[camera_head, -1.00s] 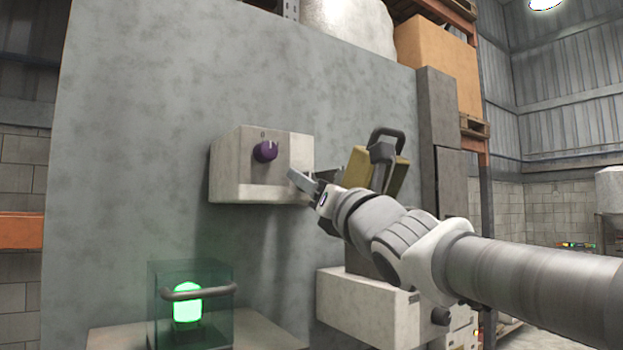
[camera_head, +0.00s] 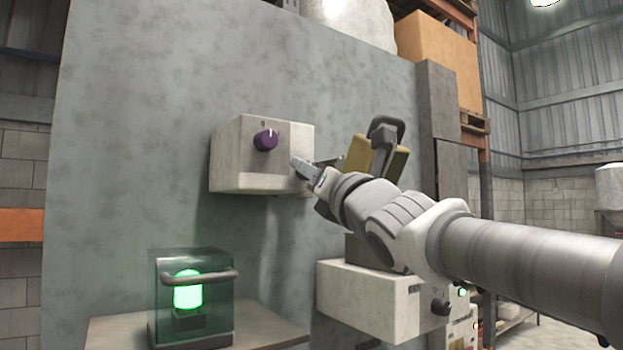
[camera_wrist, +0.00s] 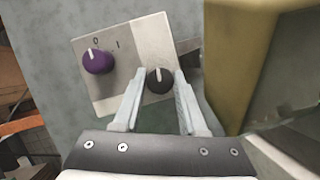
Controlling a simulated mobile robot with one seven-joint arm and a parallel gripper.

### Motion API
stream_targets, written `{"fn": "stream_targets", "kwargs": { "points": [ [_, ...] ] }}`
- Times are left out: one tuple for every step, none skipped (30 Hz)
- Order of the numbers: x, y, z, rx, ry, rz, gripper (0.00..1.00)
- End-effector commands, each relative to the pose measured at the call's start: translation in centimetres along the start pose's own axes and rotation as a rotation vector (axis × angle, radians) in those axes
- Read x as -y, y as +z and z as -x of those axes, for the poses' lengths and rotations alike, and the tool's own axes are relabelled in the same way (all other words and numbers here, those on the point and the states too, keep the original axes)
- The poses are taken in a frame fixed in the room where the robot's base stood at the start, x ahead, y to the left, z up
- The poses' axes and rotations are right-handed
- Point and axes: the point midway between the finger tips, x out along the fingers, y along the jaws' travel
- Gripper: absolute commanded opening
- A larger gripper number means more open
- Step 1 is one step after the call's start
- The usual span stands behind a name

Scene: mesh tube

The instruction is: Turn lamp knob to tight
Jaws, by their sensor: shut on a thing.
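A pale control box (camera_head: 235,170) is fixed to the grey wall. It carries a purple knob (camera_head: 266,140) with a white pointer; the wrist view shows this purple knob (camera_wrist: 97,61) near marks "0" and "I", its pointer towards "0". A black knob (camera_wrist: 159,82) with a white pointer sits on an adjoining face of the box; in the head view it is hidden behind my gripper (camera_head: 316,166). In the wrist view my gripper (camera_wrist: 160,78) has one finger on each side of the black knob and is shut on it. A lamp (camera_head: 188,290) glows green inside a glass case.
A yellow block with a dark handle (camera_head: 382,150) stands close behind my wrist; its yellow side (camera_wrist: 236,60) fills the right of the wrist view. A second pale box (camera_head: 365,300) with a knob is below my arm. The wall left of the control box is clear.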

Motion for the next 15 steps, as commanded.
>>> {"fn": "stream_targets", "kwargs": {
  "points": [
    [0.21,-0.25,0.19,0.004,-0.012,-0.023,0.00],
    [0.23,-0.27,0.20,0.004,-0.020,-0.043,0.00],
    [0.24,-0.29,0.22,0.004,-0.032,-0.071,0.00],
    [0.21,-0.26,0.22,0.005,-0.040,-0.093,0.00],
    [0.25,-0.29,0.22,0.004,-0.051,-0.117,0.00],
    [0.23,-0.25,0.22,0.005,-0.065,-0.149,0.00],
    [0.18,-0.27,0.20,0.005,-0.074,-0.174,0.00],
    [0.21,-0.24,0.19,0.005,-0.086,-0.201,0.00],
    [0.15,-0.25,0.17,0.004,-0.100,-0.236,0.00],
    [0.16,-0.18,0.15,0.005,-0.111,-0.263,0.00],
    [0.08,-0.16,0.13,0.004,-0.121,-0.290,0.00],
    [0.09,-0.12,0.11,0.004,-0.137,-0.325,0.00],
    [0.02,-0.08,0.09,0.004,-0.147,-0.352,0.00],
    [0.01,-0.05,0.08,0.003,-0.158,-0.378,0.00],
    [-0.04,0.00,0.06,0.003,-0.172,-0.413,0.00]
  ]
}}
